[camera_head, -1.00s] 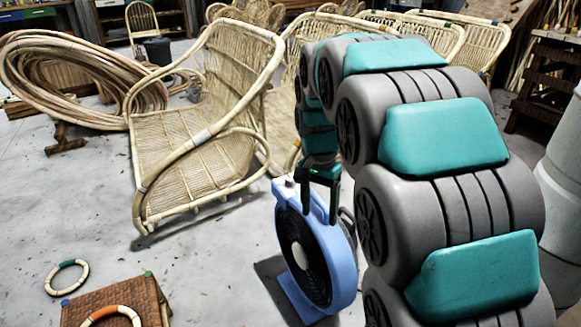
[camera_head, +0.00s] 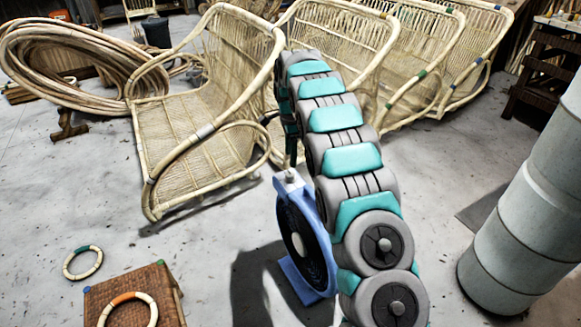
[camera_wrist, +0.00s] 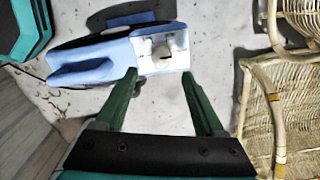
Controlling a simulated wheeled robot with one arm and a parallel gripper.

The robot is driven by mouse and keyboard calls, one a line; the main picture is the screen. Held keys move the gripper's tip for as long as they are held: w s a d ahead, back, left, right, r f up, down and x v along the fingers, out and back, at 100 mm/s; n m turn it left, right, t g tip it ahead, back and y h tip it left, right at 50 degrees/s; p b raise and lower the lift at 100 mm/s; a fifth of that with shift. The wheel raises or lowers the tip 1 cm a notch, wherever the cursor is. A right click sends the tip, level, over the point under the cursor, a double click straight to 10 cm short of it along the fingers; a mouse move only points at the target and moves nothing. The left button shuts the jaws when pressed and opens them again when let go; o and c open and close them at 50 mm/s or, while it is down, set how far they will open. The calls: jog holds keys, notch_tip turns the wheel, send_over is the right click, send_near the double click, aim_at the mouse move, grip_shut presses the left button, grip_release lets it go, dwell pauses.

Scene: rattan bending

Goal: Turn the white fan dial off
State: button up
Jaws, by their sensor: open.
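A blue floor fan (camera_head: 326,262) with a dark round grille stands on the concrete floor, left of my arm in the head view. A white control box (camera_head: 287,185) sits on its top, with a small pale dial (camera_head: 291,175). In the wrist view the blue handle (camera_wrist: 85,72) lies to the left, and the white box with the dial (camera_wrist: 162,51) lies just beyond the fingertips. My gripper (camera_wrist: 160,76) is open and empty, its two green fingers spread to either side of the dial's line. Contact with the fan cannot be told. My arm partly hides the gripper in the head view.
A rattan chair (camera_head: 176,137) stands close behind the fan, and several more rattan seats are at the back right. A woven stool (camera_head: 150,280) with a ring on it is at the front left. A grey drum (camera_head: 520,230) stands at right.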

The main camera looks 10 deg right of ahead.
aim_at(291, 173)
jog(key=shift+w+f, duration=0.15)
jog(key=shift+f, duration=0.15)
notch_tip(291, 173, down, 7)
jog(key=shift+f+p, duration=0.2)
jog(key=shift+p, duration=0.2)
grip_shut()
dwell(0.4)
